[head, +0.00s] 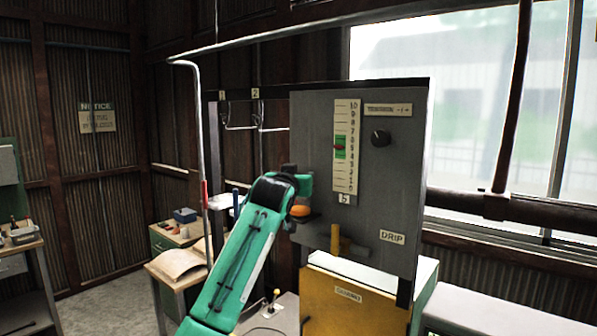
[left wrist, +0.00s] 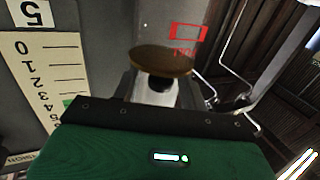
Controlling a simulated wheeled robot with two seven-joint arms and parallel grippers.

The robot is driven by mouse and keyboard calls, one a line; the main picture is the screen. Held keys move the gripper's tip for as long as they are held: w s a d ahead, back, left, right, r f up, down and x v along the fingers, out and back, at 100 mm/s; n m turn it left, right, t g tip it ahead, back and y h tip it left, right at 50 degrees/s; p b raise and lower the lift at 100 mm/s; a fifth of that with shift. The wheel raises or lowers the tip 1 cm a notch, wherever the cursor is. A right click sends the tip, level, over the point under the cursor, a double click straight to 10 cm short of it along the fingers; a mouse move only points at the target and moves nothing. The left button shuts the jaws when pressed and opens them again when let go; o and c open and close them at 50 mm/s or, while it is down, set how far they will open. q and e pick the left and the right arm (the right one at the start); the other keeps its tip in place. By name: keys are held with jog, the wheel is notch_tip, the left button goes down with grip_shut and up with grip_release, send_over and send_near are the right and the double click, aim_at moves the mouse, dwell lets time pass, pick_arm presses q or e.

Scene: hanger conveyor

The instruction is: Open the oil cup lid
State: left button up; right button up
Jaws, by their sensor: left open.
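A small round orange-brown lid (head: 301,210) shows at the left edge of the grey panel in the head view. It shows as a brown disc (left wrist: 162,58) in the left wrist view, just beyond my gripper. My left gripper (head: 304,198), at the end of the green arm, is open beside the lid. In the left wrist view a dark knob and a pale grey part lie below the disc, in line with the gripper (left wrist: 160,88). The cup body is largely hidden, and I cannot tell whether the fingers touch the lid. My right gripper is not in view.
The grey panel (head: 400,150) carries a numbered scale (head: 346,170), a black knob (head: 380,138) and a DRIP label (head: 392,238). A pale pipe (head: 205,130) and wire hangers (head: 240,125) are to the left.

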pick_arm(q)
jog(key=shift+w, duration=0.1)
jog(key=shift+c, duration=0.4)
jog(key=c, duration=0.8)
